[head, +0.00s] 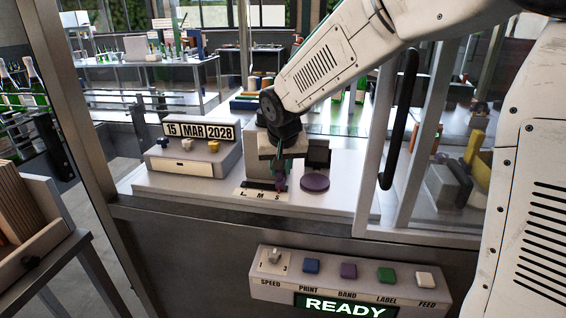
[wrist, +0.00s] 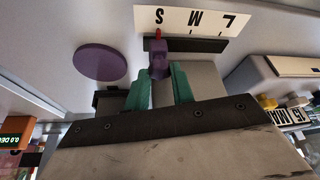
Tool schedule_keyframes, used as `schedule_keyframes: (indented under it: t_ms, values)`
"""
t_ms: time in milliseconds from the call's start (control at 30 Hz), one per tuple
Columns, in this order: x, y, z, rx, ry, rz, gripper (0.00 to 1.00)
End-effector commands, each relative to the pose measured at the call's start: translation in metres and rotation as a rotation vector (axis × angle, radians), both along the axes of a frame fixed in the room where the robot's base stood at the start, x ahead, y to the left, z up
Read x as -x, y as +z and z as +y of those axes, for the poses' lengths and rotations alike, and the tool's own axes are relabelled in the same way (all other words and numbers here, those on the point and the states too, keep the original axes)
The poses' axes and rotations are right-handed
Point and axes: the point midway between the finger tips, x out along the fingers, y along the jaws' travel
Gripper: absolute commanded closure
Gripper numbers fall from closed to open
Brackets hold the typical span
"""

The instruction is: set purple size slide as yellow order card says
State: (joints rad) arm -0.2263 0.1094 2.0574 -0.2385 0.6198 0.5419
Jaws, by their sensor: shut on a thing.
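The purple size slide (wrist: 159,60) sits on a dark track (wrist: 205,45) beside a white L, M, S scale (wrist: 195,20). Its red pointer (wrist: 158,33) lines up with the S. My gripper (wrist: 160,75) is shut on the slide, with one green finger on each side. In the head view my gripper (head: 279,172) reaches down to the right end of the scale (head: 247,194) and hides most of the slide. I cannot make out a yellow order card in either view.
A purple disc (head: 315,183) lies right of the slide. A date block (head: 200,131) reading 15 MAR 2028 with knobs stands left. A button panel (head: 345,280) showing READY is in front. A door frame with a black handle (head: 399,118) stands right.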

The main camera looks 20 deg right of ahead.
Motion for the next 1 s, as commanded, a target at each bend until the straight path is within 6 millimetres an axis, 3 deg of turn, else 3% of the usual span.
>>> schedule_keyframes:
  t_ms: [267,300,367,400,733,1000]
  values:
    - [0.003,0.001,0.001,0.004,0.009,0.002,1.00]
    - [0.003,0.000,0.001,0.004,0.009,0.002,0.73]
    - [0.003,0.000,0.001,0.004,0.009,0.002,0.56]
    - [0.003,0.000,0.002,0.004,0.009,0.002,0.53]
    - [0.005,0.005,0.004,0.002,0.012,-0.001,0.53]
    - [0.021,0.046,0.005,0.002,0.010,-0.004,0.53]
